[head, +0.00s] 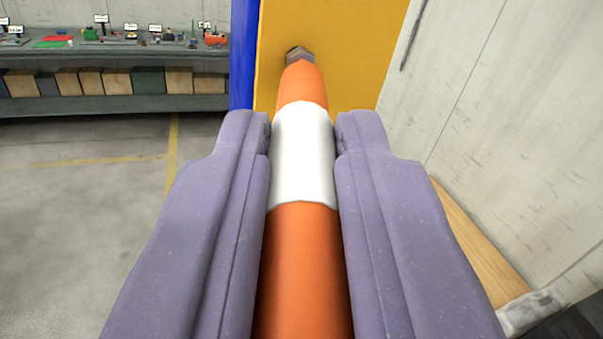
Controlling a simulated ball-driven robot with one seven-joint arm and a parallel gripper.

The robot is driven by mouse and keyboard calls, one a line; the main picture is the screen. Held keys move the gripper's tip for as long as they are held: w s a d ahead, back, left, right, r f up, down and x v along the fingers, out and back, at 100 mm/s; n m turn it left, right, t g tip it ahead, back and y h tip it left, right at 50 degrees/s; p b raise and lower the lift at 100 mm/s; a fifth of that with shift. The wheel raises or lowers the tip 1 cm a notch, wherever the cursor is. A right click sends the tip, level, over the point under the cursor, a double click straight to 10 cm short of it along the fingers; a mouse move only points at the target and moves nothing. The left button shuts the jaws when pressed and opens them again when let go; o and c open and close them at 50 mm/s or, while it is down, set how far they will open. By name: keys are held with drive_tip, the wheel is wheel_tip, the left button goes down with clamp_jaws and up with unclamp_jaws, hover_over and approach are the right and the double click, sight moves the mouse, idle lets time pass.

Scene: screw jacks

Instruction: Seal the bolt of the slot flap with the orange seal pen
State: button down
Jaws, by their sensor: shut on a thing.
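The orange seal pen (303,235) has a white band around its middle and points away from me. My gripper (303,135) is shut on the pen at the white band, one purple finger on each side. The pen's far end overlaps the lower part of a grey bolt (299,53) on the yellow slot flap (345,60). I cannot tell whether the tip touches the bolt. The bolt's lower part is hidden behind the pen.
A blue post (243,55) stands left of the flap. A pale wall (500,120) is close on the right, with a wooden board (478,240) low beside it. A long workbench (120,52) with boxes stands far left. The floor at left is clear.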

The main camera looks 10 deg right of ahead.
idle(0.9)
drive_tip(key=shift+s+f+b, duration=0.1)
drive_tip(key=shift+s+b, duration=0.15)
drive_tip(key=shift+b, duration=0.25)
drive_tip(key=s+b, duration=0.4)
drive_tip(key=s, duration=0.2)
drive_tip(key=shift+s, duration=0.25)
